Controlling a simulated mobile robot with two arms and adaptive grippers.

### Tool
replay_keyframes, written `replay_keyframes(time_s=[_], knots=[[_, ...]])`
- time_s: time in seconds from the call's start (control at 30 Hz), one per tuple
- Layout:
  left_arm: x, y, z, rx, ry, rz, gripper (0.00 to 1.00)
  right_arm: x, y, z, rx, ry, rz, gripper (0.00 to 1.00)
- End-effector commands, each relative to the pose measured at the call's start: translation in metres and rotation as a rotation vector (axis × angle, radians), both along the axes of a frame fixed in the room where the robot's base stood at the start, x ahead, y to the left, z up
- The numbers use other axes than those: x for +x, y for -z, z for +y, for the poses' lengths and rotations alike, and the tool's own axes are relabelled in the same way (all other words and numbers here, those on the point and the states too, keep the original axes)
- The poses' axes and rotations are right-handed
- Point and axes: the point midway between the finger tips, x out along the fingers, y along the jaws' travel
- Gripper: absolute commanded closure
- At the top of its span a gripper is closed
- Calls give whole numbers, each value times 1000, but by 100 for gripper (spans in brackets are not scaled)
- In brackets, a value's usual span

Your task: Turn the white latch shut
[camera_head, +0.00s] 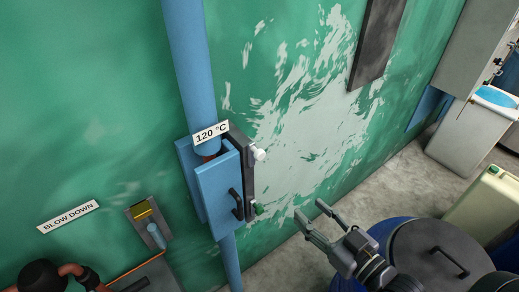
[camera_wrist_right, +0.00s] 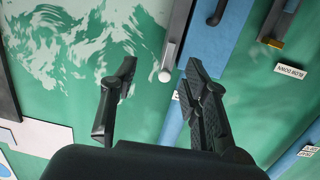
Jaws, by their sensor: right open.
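The white latch (camera_head: 259,154) is a small white knob on a dark upright bar at the right edge of a blue box (camera_head: 219,194) on the green wall. It also shows in the right wrist view (camera_wrist_right: 168,62), beyond the fingertips. The blue front panel carries a black handle (camera_head: 236,203) and stands out from the wall; reddish pipe shows behind its top. My right gripper (camera_head: 310,209) is open and empty, below and right of the latch, apart from it. In the right wrist view its spread fingers (camera_wrist_right: 159,68) point toward the latch. My left gripper is out of view.
A blue pipe (camera_head: 190,70) runs vertically through the box, with a "120 °C" label (camera_head: 210,132). A lidded blue drum (camera_head: 430,250) stands behind my right gripper. A small switch box (camera_head: 150,222) is at lower left.

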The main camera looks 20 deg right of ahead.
Motion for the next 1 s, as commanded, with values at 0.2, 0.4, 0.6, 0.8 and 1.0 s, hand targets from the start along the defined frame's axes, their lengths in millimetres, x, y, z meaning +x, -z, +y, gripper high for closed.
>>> replay_keyframes(time_s=[0.2, 0.4, 0.6, 0.8, 1.0], knots=[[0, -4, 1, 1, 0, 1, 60, -10, -61, 19, 33, -51, -89, 58], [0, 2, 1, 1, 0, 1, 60, 1, -63, 23, 36, -49, -99, 58], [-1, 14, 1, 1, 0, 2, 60, 24, -62, 31, 38, -49, -101, 58], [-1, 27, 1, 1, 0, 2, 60, 47, -62, 40, 39, -51, -100, 58], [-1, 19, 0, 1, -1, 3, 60, 77, -67, 51, 39, -51, -96, 58]])
